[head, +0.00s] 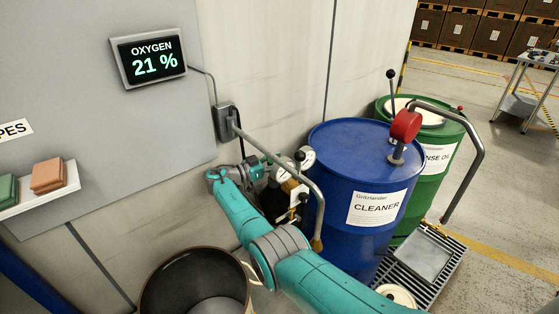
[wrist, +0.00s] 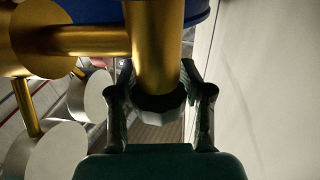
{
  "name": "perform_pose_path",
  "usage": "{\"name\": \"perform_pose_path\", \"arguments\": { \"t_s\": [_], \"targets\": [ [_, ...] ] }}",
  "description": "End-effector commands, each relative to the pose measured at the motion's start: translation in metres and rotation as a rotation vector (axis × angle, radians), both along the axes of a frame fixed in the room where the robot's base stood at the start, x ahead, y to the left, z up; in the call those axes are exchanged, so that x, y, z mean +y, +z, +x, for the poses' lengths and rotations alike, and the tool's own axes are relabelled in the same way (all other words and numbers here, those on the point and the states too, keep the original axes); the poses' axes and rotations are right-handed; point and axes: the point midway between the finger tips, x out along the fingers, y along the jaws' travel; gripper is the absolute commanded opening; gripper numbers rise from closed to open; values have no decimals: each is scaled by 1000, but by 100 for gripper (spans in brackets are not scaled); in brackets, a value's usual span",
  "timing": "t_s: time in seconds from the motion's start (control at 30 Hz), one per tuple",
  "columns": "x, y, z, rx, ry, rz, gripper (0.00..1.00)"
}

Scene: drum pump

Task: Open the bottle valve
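The bottle valve is brass, with a round gauge (head: 306,158) and fittings, on a dark bottle mostly hidden behind my arm in the head view. In the wrist view its brass body (wrist: 155,45) runs down to a dark faceted knob (wrist: 160,102). My gripper (wrist: 160,85) has one finger on each side of this knob. The fingers are partly closed and appear to press on its sides; the exact contact is dark. In the head view my gripper (head: 262,170) is beside the valve, its fingertips hidden.
A blue CLEANER drum (head: 345,165) with a red hand pump (head: 405,125) stands right of the valve, a green drum (head: 440,140) behind it. A wall (head: 270,60) is close behind the valve. A dark open bin (head: 195,285) stands below my arm. The oxygen display (head: 150,55) reads 21 %.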

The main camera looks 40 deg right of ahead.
Motion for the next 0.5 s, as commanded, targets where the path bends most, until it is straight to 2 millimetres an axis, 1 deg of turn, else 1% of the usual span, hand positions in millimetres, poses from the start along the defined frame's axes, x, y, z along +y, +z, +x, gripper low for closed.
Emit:
{"name": "perform_pose_path", "arguments": {
  "t_s": [0.37, 0.5],
  "targets": [
    [-3, 2, -1, -3, -5, -2, 50],
    [5, 2, 1, -2, -3, -2, 50]
  ]
}}
